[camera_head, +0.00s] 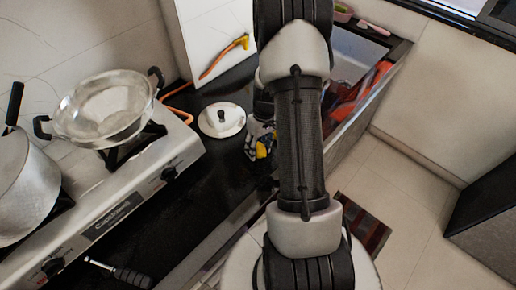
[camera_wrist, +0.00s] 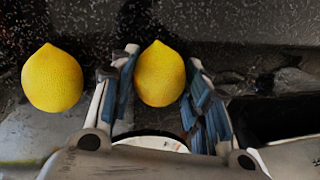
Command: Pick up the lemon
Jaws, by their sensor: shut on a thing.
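In the wrist view, one yellow lemon (camera_wrist: 160,73) sits between the blue-padded fingers of my gripper (camera_wrist: 163,60), which is shut on it. A second yellow lemon (camera_wrist: 52,78) lies to the left, outside the fingers and apart from them. In the head view, my gripper (camera_head: 257,138) is over the dark counter, mostly hidden behind my arm. A bit of yellow lemon (camera_head: 262,149) shows at its fingers. How far the held lemon is from the counter is not clear.
A white lid with a dark knob (camera_head: 221,121) lies on the black counter left of my gripper. A stove (camera_head: 150,180) with a glass-like pan (camera_head: 105,108) and a metal pot (camera_head: 25,185) stands further left. An orange-handled tool (camera_head: 224,56) is near the wall.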

